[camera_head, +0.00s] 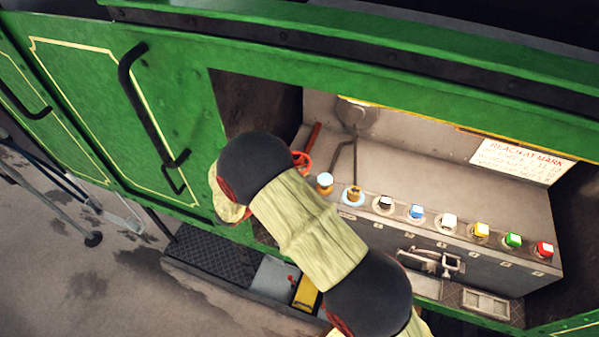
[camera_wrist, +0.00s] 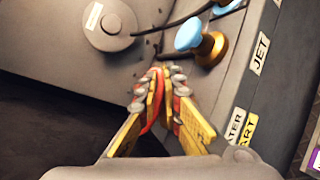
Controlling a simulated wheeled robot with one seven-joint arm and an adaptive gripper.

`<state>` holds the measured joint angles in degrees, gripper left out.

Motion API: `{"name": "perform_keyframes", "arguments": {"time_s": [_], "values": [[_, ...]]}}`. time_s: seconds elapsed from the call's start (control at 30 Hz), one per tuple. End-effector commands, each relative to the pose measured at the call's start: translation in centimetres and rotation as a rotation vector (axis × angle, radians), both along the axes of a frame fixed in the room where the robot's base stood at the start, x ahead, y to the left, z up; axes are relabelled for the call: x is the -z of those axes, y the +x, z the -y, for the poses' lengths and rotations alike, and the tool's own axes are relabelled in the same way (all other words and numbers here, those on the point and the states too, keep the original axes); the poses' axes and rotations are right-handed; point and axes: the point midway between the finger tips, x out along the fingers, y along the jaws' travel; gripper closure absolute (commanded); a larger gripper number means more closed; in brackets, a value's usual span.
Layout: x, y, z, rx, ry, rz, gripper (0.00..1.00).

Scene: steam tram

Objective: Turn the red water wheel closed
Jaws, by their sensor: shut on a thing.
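The red water wheel (camera_head: 301,160) shows in the head view as a small red ring just right of my arm, partly hidden by it. In the wrist view, my gripper (camera_wrist: 161,80) has its yellow fingers with grey pads closed together around a red strip of the wheel (camera_wrist: 157,103). Most of the wheel is hidden behind the fingers there. A partly covered label ending in "ATER" (camera_wrist: 235,124) sits on the panel to the right. My gripper is hidden behind my arm in the head view.
A brass knob with a blue cap (camera_wrist: 203,44) stands close beyond the fingertips, near the "JET" label (camera_wrist: 261,54). A round grey fitting (camera_wrist: 109,22) is at upper left. Several coloured buttons (camera_head: 481,231) line the ledge. The green tram side (camera_head: 90,90) frames the opening.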

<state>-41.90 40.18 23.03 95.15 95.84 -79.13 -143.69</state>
Motion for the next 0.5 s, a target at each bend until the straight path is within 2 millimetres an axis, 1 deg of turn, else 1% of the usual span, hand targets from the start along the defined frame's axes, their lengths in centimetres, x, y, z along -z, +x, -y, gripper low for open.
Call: {"name": "perform_keyframes", "arguments": {"time_s": [0.27, 0.3, 0.4, 0.5], "values": [[0.24, -0.09, 0.10, 0.001, 0.000, -0.004, 1.00], [0.24, -0.09, 0.10, 0.001, 0.000, -0.004, 0.91], [0.22, -0.07, 0.09, 0.001, 0.000, -0.004, 0.85], [0.15, -0.05, 0.08, 0.001, 0.000, -0.003, 0.85]]}}
